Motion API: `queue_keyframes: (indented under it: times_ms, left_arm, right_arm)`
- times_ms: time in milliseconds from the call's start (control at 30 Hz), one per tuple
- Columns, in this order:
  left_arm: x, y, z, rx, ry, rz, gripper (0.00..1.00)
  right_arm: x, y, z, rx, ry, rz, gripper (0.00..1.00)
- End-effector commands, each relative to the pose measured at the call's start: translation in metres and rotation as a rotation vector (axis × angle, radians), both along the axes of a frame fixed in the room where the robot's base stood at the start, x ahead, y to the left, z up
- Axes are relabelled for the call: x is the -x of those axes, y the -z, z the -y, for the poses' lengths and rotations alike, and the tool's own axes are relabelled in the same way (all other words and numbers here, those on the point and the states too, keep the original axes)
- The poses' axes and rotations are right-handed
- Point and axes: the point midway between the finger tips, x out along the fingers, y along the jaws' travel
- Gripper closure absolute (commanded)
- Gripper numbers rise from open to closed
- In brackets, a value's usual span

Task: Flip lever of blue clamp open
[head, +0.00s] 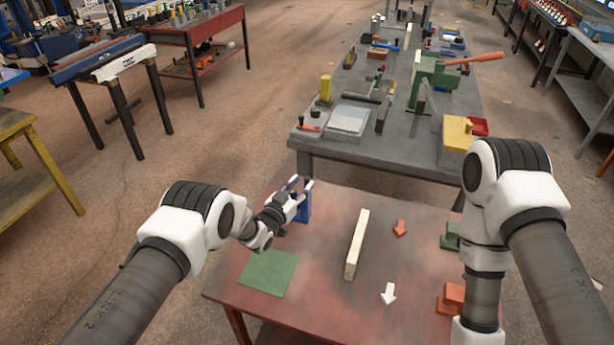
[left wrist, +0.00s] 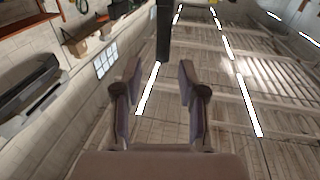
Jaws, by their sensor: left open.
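The blue clamp (head: 304,211) stands at the far left part of the red table, partly hidden by my left gripper. My left gripper (head: 302,185) is open, with its fingers at the top of the clamp. A dark upright piece, seemingly the clamp's lever, shows near the fingertips. In the left wrist view, my left gripper (left wrist: 158,80) has its fingers apart, and a dark bar (left wrist: 163,32) comes down from the top edge between them. I cannot tell whether the fingers touch it. My right gripper is out of view below the frame.
A pale wooden bar (head: 356,245) lies mid-table. A green square (head: 267,273) is at the front left, with an orange arrow (head: 400,228) and a white arrow (head: 388,293) right of the bar. Green (head: 450,237) and orange blocks (head: 450,298) sit at the right edge. A cluttered grey bench (head: 390,160) stands behind.

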Motion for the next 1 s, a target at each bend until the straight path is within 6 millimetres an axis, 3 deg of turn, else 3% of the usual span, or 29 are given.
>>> queue_keyframes:
  times_ms: [200,500,533,633,1000]
  left_arm:
    - [-0.023,0.001,0.013,0.000,0.000,0.000,0.59]
    - [-0.026,0.000,0.015,-0.001,-0.001,-0.002,0.59]
    - [-0.026,0.000,0.015,-0.001,-0.001,-0.002,0.66]
    - [-0.026,0.000,0.015,-0.001,-0.001,-0.002,1.00]
    - [-0.026,0.004,0.014,0.012,-0.001,-0.009,1.00]
  right_arm:
    - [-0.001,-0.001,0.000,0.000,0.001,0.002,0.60]
    - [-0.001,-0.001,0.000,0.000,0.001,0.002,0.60]
    - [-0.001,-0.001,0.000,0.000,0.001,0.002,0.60]
    - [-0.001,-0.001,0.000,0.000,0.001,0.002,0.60]
    - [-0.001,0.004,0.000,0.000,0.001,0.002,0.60]
